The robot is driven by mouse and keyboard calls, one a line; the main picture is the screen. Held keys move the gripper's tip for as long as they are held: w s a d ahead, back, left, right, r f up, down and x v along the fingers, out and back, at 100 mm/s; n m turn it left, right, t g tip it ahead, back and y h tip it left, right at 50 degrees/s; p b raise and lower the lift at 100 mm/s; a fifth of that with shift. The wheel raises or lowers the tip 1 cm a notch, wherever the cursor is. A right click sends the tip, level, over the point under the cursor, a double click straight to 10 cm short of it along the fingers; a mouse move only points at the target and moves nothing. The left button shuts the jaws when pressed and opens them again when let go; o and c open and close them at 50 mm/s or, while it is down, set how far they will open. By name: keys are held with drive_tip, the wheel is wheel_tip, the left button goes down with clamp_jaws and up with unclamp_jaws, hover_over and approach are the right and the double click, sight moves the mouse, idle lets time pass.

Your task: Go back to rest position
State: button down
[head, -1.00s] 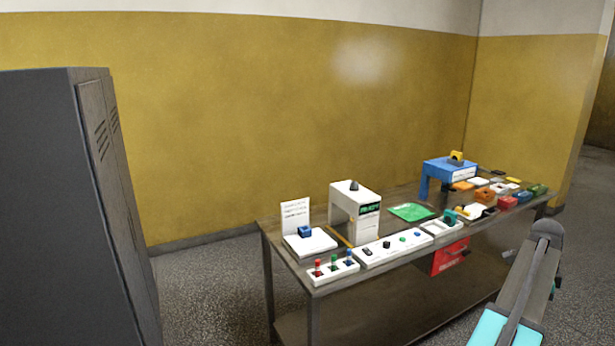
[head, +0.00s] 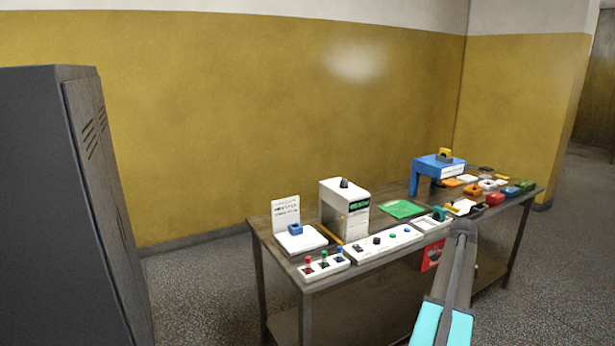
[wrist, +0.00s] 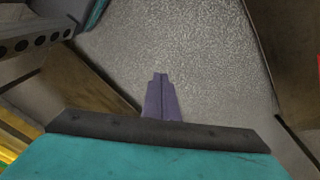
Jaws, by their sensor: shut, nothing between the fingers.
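My gripper (wrist: 160,78) shows in the wrist view as two purple-grey fingers pressed together, with nothing between them. It points at the speckled grey floor. In the head view my arm, grey with a turquoise part, rises at the lower right in front of the table (head: 285,325). The fingers cannot be made out in the head view.
The table carries a white machine (head: 345,207), a blue stand (head: 438,167), a green sheet (head: 403,208), a panel of knobs (head: 384,242) and several small coloured blocks. A grey locker (head: 35,200) stands at the left. Floor is free between them.

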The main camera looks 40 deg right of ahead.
drive_tip(key=w+a+f+n+g+y+b, duration=0.1)
drive_tip(key=w+a+f+n, duration=0.3)
drive_tip(key=w+a+f, duration=1.15)
drive_tip(key=w+a+f+n+g, duration=0.1)
drive_tip(key=w+a+f+n, duration=0.2)
drive_tip(key=a, duration=0.5)
drive_tip(key=w+a+f+b, duration=0.1)
drive_tip(key=w+a+f, duration=0.1)
drive_tip(key=a+f, duration=0.4)
drive_tip(key=w+a+f+n+g, duration=0.1)
drive_tip(key=w+a+f+n, duration=0.2)
drive_tip(key=a, duration=0.6)
drive_tip(key=s+a+f+n+g+b, duration=0.1)
drive_tip(key=s+a+f+n, duration=0.3)
drive_tip(key=a, duration=0.5)
drive_tip(key=s+a+f+n, duration=0.1)
drive_tip(key=a+f, duration=0.6)
drive_tip(key=a, duration=0.3)
drive_tip(key=s+a+f+n, duration=0.3)
drive_tip(key=s+a+n, duration=0.3)
drive_tip(key=s+n, duration=0.1)
drive_tip(key=s+a+f+n+h+b, duration=0.1)
drive_tip(key=s+a+f+n, duration=0.2)
drive_tip(key=s+a+n, duration=0.3)
drive_tip(key=shift+s+n, duration=0.5)
drive_tip(key=shift+n, duration=0.3)
